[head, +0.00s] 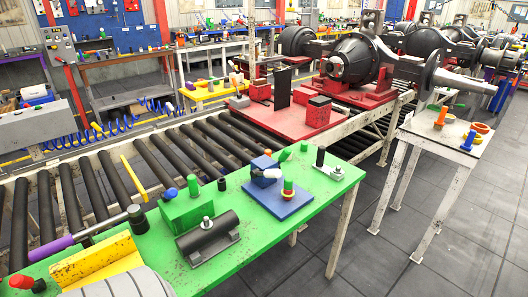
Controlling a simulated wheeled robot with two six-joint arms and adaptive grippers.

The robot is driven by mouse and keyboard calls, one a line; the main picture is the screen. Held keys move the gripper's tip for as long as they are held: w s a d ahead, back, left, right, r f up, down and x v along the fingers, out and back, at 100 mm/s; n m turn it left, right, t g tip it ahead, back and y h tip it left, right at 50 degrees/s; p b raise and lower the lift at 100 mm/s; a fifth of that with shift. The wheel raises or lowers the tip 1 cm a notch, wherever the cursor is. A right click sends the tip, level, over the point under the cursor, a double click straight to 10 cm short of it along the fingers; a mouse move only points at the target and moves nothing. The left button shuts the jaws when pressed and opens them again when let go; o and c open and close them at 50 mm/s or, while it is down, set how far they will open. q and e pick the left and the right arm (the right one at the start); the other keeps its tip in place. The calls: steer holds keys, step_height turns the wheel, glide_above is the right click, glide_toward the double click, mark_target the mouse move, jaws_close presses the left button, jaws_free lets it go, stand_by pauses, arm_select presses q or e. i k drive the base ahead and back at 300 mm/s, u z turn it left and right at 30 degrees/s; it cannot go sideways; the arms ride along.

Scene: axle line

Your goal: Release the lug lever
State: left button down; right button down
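No gripper of mine shows in the head view. No part is labelled as the lug lever, so I cannot tell for sure which it is. A bar with a purple handle (50,248), a metal shaft and a black end (138,219) lies across the left end of the green table (265,232). A thin yellow lever (134,178) stands tilted at the near side of the roller conveyor (110,178). Nothing is seen holding either one.
On the green table are a green block (187,211), a dark cylinder on a base (208,236), a blue plate (278,199) and a yellow angled block (97,262). A black axle housing (355,60) sits on a red fixture. A small side table (450,140) stands right; the floor there is clear.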

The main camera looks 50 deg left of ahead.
mark_target(285, 155)
steer(key=u, duration=1.45)
steer(key=i, duration=0.5)
steer(key=u, duration=2.2)
steer(key=k, duration=1)
steer(key=z, duration=1.4)
steer(key=i, duration=0.55)
